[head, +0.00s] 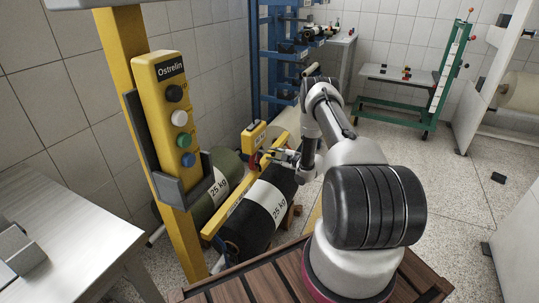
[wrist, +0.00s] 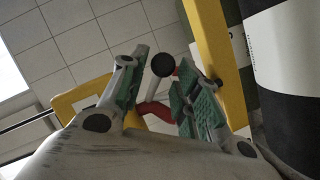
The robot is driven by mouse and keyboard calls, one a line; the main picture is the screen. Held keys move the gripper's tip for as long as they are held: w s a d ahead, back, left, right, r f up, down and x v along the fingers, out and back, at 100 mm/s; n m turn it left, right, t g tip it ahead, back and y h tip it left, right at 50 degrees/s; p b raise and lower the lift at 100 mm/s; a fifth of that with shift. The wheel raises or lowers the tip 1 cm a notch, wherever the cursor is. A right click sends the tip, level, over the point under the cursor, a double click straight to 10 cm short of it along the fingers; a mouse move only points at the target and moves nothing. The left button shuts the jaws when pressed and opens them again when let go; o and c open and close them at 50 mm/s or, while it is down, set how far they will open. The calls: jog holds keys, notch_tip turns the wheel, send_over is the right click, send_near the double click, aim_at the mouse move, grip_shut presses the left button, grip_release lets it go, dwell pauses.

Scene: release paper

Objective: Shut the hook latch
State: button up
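A red curved hook (wrist: 157,112) shows between my gripper's fingers in the wrist view, in front of a yellow body (wrist: 82,98). In the head view the yellow hoist block (head: 253,136) hangs beyond my gripper, with a little red beside the fingers. I cannot make out the latch or its position. My gripper (wrist: 166,62) is open, with its green-padded fingers on either side of the red hook. A pale rod with a black round end (wrist: 163,65) shows in the gap between the fingertips. I cannot tell whether the fingers touch anything. The fingers partly hide the hook.
A yellow bar (head: 232,206) runs close by my gripper, above a black roll marked 25 kg (head: 248,238). A green roll (head: 226,166) lies to its left. A yellow post with a button box (head: 172,110) stands at front left. Open floor is at right.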

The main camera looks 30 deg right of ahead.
aim_at(272, 154)
jog(key=shift+x, duration=1.55)
grip_shut()
jog(key=shift+w+d+r+n+t, duration=0.15)
jog(key=shift+r+n+t, duration=0.35)
jog(key=shift+n, duration=0.45)
jog(key=shift+w+d+r+n+t, duration=0.15)
jog(key=shift+r+n+t, duration=0.3)
jog(key=shift+n, duration=0.55)
jog(key=shift+d+r+n+t, duration=0.15)
jog(key=shift+r+n+t, duration=0.35)
jog(key=shift+n, duration=0.45)
